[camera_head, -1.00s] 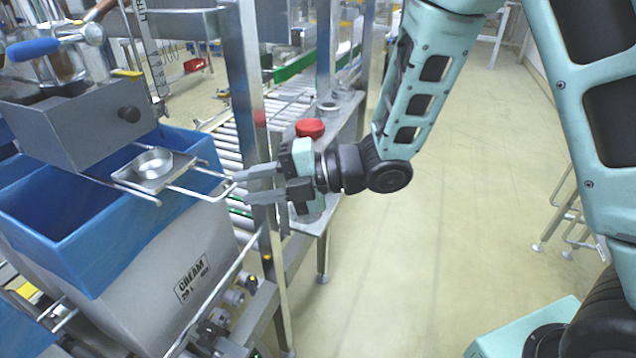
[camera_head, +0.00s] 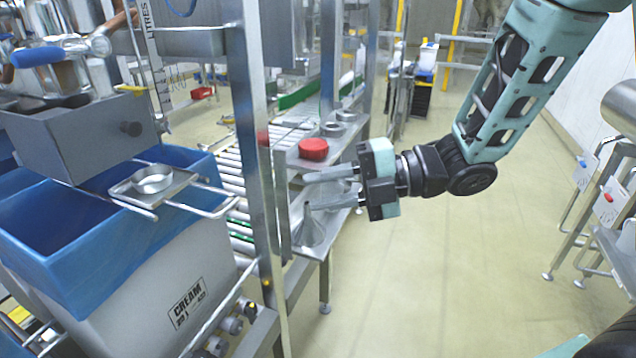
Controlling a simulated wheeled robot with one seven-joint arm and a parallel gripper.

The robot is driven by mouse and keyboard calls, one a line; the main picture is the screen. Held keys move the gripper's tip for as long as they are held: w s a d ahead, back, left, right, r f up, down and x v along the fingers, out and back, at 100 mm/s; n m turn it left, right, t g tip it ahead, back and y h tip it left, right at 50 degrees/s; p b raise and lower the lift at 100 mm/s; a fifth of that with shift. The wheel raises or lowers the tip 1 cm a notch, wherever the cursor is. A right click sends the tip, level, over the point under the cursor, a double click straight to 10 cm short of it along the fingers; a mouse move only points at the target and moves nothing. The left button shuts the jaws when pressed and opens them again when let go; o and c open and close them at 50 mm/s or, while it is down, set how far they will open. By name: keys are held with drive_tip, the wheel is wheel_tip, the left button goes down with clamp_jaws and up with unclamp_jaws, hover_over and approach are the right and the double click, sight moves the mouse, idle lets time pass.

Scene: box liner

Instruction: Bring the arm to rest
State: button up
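My gripper (camera_head: 308,192) is in the middle of the picture, its two grey fingers pointing left. My arm (camera_head: 515,85) reaches in from the upper right, bent at the dark joint behind the gripper.
At left, a box (camera_head: 190,275) marked CREAM has a blue liner (camera_head: 60,265). A steel post (camera_head: 258,150) stands between box and gripper. A steel frame (camera_head: 590,235) is at right. The floor (camera_head: 430,270) between is clear.

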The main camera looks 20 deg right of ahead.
wheel_tip(320, 180, down, 6)
drive_tip(key=w+m+t+h+b, duration=0.2)
drive_tip(key=m+t+h, duration=0.1)
drive_tip(key=m+h, duration=0.8)
drive_tip(key=s+f+m+g+h+b, duration=0.1)
drive_tip(key=s+f+m+g+h, duration=0.2)
drive_tip(key=s+m+g, duration=0.4)
drive_tip(key=s+f+m, duration=0.1)
drive_tip(key=s+m, duration=0.5)
drive_tip(key=s, duration=0.7)
drive_tip(key=shift+s+d+b, duration=0.2)
drive_tip(key=shift+s+b, duration=0.05)
drive_tip(key=shift+b, duration=0.1)
